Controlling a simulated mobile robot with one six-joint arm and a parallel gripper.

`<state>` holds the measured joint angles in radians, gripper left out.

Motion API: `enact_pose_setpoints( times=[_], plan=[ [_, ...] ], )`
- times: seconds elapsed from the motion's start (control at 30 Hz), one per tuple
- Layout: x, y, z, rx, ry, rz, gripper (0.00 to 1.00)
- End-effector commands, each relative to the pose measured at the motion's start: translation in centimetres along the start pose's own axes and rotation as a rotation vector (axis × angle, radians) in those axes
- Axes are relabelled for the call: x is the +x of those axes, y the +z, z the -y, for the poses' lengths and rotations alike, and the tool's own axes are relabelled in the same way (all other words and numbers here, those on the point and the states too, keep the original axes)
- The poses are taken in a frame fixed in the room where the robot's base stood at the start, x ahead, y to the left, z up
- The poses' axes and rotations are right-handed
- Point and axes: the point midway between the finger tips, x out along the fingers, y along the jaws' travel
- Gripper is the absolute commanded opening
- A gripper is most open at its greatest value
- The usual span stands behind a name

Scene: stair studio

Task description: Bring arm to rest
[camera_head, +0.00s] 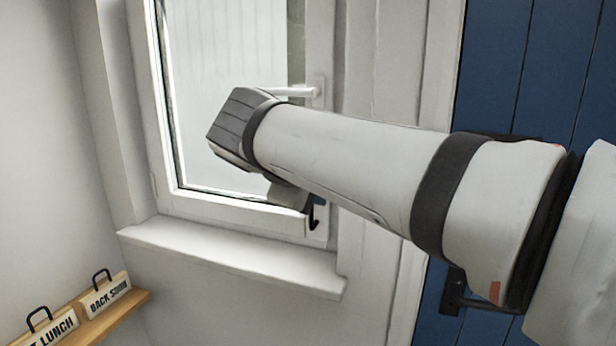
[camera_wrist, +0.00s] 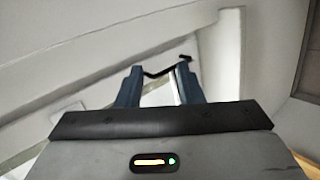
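My arm (camera_head: 350,165) reaches from the right across the window in the head view, its wrist turned downward. My gripper (camera_head: 317,201) is mostly hidden behind it; a dark fingertip shows below the arm by the window frame's lower right corner. In the wrist view my gripper (camera_wrist: 160,72) has two blue-grey fingers standing apart, with pale surfaces visible between them. A thin black hook (camera_head: 313,217) shows just under the fingertip, and in the wrist view a bent black piece (camera_wrist: 160,73) crosses near the fingertips. I cannot tell whether they touch it.
The white window (camera_head: 220,200) with its handle (camera_head: 292,92) is close behind my arm. A white sill (camera_head: 230,256) lies below. A wooden shelf (camera_head: 136,297) at lower left bears a "BACK SOON" sign (camera_head: 105,297) and a "LUNCH" sign (camera_head: 52,331). A blue door (camera_head: 520,70) is at right.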

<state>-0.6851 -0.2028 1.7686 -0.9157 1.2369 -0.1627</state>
Motion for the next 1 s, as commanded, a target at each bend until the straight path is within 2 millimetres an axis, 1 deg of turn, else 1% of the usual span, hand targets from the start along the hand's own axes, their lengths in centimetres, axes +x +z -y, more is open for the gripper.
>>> enact_pose_setpoints(
  times=[0.03,0.07,0.1,0.17,0.2,0.27,0.3,0.4,0.43,0.5,0.63,0.77,1.0],
  plan=[
    [1.4,2.1,1.0,0.040,-0.058,0.032,0.34],
    [2.3,3.3,1.9,0.069,-0.098,0.049,0.34],
    [3.4,5.0,3.4,0.113,-0.157,0.073,0.34],
    [4.9,7.8,5.8,0.199,-0.250,0.113,0.34],
    [5.7,9.7,7.5,0.263,-0.311,0.141,0.34],
    [6.5,12.2,10.2,0.370,-0.398,0.181,0.34],
    [6.9,13.8,11.9,0.445,-0.451,0.208,0.34],
    [7.3,17.0,16.0,0.636,-0.562,0.269,0.34],
    [7.3,17.8,17.1,0.689,-0.588,0.286,0.34],
    [7.3,19.1,19.3,0.804,-0.639,0.318,0.34],
    [7.1,20.5,21.8,0.949,-0.693,0.355,0.34],
    [7.1,21.1,22.7,1.005,-0.710,0.368,0.34],
    [7.1,21.0,22.8,1.006,-0.712,0.368,0.34]
  ],
)
